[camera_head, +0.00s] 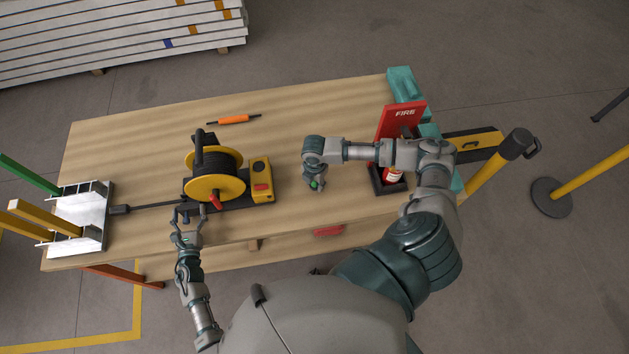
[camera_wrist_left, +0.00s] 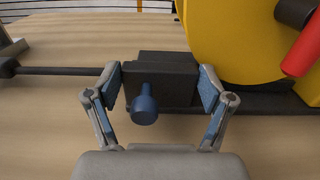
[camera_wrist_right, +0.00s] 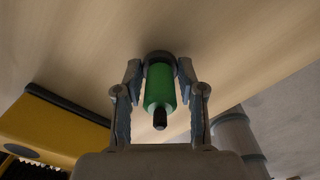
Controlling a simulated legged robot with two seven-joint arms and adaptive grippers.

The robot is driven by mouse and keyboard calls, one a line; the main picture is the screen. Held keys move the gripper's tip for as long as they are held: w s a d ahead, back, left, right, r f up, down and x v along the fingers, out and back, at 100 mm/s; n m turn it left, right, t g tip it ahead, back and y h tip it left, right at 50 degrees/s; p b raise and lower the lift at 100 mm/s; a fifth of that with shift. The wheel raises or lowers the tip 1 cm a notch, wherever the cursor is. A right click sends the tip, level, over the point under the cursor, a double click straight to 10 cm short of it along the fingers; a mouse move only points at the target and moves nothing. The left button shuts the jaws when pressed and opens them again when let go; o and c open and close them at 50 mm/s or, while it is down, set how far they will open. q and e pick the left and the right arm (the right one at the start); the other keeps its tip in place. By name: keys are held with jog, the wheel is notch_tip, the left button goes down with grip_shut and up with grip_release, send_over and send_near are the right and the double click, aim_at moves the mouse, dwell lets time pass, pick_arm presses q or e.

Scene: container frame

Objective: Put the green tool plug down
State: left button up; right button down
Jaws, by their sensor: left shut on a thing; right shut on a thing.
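The green tool plug (camera_wrist_right: 160,86) is between the fingers of my right gripper (camera_wrist_right: 160,88), which is shut on it. In the head view only a bit of the green plug (camera_head: 317,184) shows under my right gripper (camera_head: 314,183), over the right half of the wooden table (camera_head: 290,110). Whether the plug touches the tabletop is not clear. My left gripper (camera_wrist_left: 160,92) is shut on a dark block (camera_wrist_left: 172,85) with a blue knob (camera_wrist_left: 144,105), beside the yellow reel. In the head view my left gripper (camera_head: 187,222) is at the reel's front edge.
The yellow and black cable reel (camera_head: 215,187) stands left of my right gripper. A red fire stand (camera_head: 402,118) with an extinguisher is to the right. An orange screwdriver (camera_head: 233,119) lies at the back. The table between the screwdriver and the fire stand is clear.

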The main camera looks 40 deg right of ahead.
jog(key=shift+f, duration=0.4)
jog(key=c, duration=0.7)
grip_release()
notch_tip(320, 180, up, 13)
jog(key=shift+r, duration=0.1)
pick_arm(q)
jog(key=o, duration=1.7)
